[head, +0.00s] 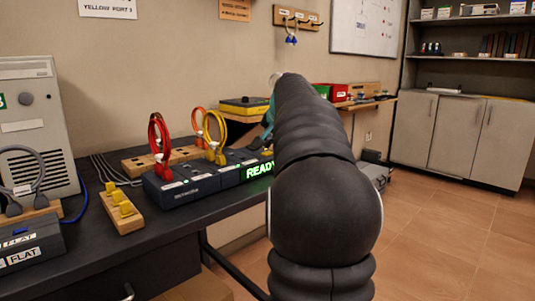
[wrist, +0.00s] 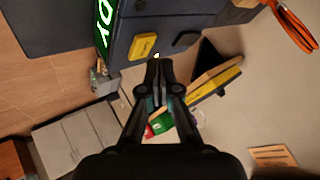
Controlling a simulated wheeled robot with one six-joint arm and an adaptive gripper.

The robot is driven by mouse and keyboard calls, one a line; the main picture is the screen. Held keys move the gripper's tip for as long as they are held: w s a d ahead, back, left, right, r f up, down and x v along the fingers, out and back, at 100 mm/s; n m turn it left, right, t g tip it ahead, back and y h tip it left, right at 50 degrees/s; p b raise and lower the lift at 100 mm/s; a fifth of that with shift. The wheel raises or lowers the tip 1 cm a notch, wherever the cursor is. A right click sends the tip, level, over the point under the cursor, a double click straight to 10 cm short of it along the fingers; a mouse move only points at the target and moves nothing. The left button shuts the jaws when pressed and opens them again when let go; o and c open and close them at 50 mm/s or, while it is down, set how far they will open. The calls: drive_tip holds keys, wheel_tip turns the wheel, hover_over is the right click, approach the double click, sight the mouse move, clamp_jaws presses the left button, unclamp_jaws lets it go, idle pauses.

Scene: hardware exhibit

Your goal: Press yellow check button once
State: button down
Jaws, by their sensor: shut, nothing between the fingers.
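In the wrist view the yellow check button (wrist: 143,46) is a flat yellow rectangle on a dark box. My gripper (wrist: 159,68) is shut and empty. Its fingertips appear just below and to the right of the button in that view, not over it. I cannot tell how far they are from the box face. In the head view the dark box (head: 232,178) stands on the bench with a green lit READY display (head: 259,170). My arm hides the button and most of the gripper there.
Red and yellow cable loops (head: 215,134) rise from plugs on the boxes. A wooden block with yellow pegs (head: 122,208) lies in front at left. A grey computer tower (head: 35,125) stands at left. Open floor (head: 445,235) lies at right.

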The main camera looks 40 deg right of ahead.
sight(268, 153)
drive_tip(key=shift+f, duration=0.1)
drive_tip(key=shift+f, duration=0.3)
drive_tip(key=shift+f+b, duration=0.5)
idle(0.7)
drive_tip(key=shift+r, duration=0.1)
drive_tip(key=shift+r+p, duration=0.8)
drive_tip(key=shift+p, duration=0.05)
wheel_tip(268, 153, up, 3)
drive_tip(key=shift+f+p, duration=0.15)
drive_tip(key=shift+p, duration=1.1)
drive_tip(key=shift+r+p, duration=0.6)
drive_tip(key=shift+r, duration=0.55)
